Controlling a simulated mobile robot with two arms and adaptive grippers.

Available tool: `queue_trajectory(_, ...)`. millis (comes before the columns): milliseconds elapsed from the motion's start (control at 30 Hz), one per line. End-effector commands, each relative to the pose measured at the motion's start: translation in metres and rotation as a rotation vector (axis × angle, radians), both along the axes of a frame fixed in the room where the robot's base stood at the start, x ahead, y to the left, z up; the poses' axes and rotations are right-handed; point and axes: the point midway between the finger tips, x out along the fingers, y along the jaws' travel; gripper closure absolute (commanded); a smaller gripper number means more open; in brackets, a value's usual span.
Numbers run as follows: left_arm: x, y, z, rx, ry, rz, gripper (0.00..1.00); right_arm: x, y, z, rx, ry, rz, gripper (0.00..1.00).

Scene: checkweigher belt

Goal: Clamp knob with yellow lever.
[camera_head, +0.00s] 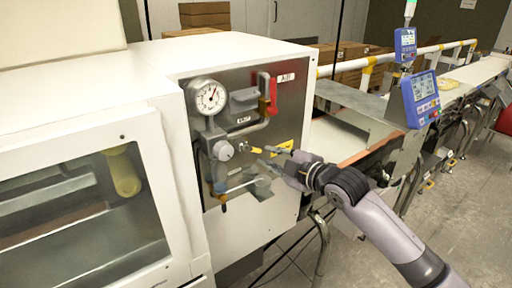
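The steel panel (248,95) on the white machine carries a round pale knob (223,150) at its left. A short yellow lever (257,150) sticks out to the right of a small metal fitting (243,147) beside the knob. My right gripper (270,157) comes in from the right in front of the panel. Its fingers are spread, with their tips close to the right end of the yellow lever. I see nothing between the fingers, and contact with the lever cannot be told. My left gripper is not in view.
A pressure gauge (210,97) sits above the knob, and a red handle (271,95) is at the panel's upper right. The conveyor (345,137) and blue screens (421,98) stand to the right.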

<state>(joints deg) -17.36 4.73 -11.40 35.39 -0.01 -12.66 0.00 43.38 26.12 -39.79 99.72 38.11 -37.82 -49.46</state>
Motion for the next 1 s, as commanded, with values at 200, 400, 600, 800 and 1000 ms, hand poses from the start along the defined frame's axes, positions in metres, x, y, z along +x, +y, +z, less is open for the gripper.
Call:
queue_trajectory(200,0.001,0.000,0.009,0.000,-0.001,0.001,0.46,0.031,0.026,-0.006,0.002,0.001,0.000,0.80)
queue_trajectory(400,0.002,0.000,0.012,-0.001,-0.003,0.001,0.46,0.048,0.038,-0.012,0.002,0.000,0.000,0.80)
queue_trajectory(600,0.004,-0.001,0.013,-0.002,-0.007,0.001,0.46,0.054,0.042,-0.014,0.000,0.000,0.000,0.80)
queue_trajectory(800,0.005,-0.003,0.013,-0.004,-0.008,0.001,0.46,0.054,0.043,-0.014,0.000,-0.001,0.000,0.80)
queue_trajectory(1000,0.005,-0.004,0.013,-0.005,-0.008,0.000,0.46,0.054,0.042,-0.014,0.000,-0.001,0.000,0.92)
